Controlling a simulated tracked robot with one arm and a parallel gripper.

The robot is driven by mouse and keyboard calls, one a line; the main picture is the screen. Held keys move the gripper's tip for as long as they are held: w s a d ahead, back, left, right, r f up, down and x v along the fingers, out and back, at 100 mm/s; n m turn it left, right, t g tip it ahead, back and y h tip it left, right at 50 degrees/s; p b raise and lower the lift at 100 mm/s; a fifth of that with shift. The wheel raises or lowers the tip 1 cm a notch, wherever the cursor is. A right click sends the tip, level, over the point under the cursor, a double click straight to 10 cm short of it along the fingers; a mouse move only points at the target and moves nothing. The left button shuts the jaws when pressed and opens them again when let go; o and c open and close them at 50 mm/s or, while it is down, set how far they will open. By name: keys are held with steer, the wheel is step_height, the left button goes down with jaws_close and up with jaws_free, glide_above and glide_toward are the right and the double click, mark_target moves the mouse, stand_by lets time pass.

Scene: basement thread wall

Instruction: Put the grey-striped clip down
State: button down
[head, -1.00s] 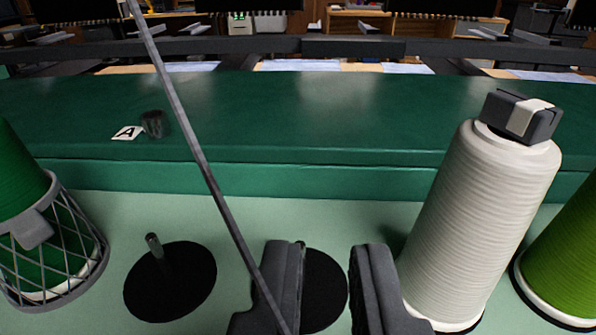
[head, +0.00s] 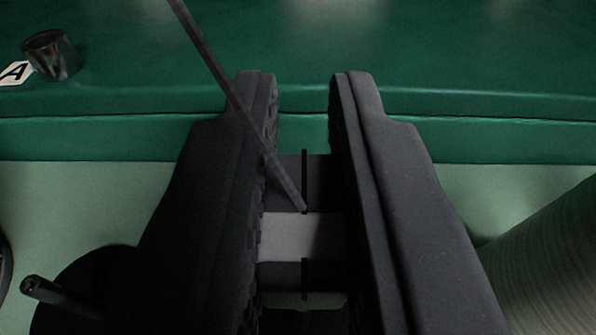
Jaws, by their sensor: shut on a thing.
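My gripper (head: 304,95) fills the middle of the head view, its two black jaws pointing away from me. It is shut on the grey-striped clip (head: 290,236), a dark block with a pale grey band across its middle and a thin dark slot. The clip sits between the jaws, with their sides covering its ends. Pale green surface and something dark show just below it. I cannot tell its height above the surface.
A thin dark rod (head: 222,72) slants from the top to the clip. A dark cylinder (head: 52,55) stands by a white "A" card (head: 14,73) on the dark green ledge (head: 480,75). A dark disc with a peg (head: 50,293) is lower left; a pale thread cone (head: 545,265) is lower right.

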steer(key=shift+f, duration=1.2)
steer(key=shift+f, duration=0.15)
steer(key=c, duration=1.4)
jaws_free()
steer(key=shift+c, duration=0.2)
steer(key=shift+r, duration=0.2)
steer(key=s+r+b, duration=0.1)
steer(key=s+b, duration=0.2)
steer(key=s, duration=0.6)
steer(key=shift+s, duration=0.35)
steer(key=s+b, duration=0.1)
steer(key=b, duration=0.1)
steer(key=s+b, duration=0.1)
steer(key=b, duration=0.2)
steer(key=shift+r, duration=0.3)
steer(key=shift+s, duration=0.1)
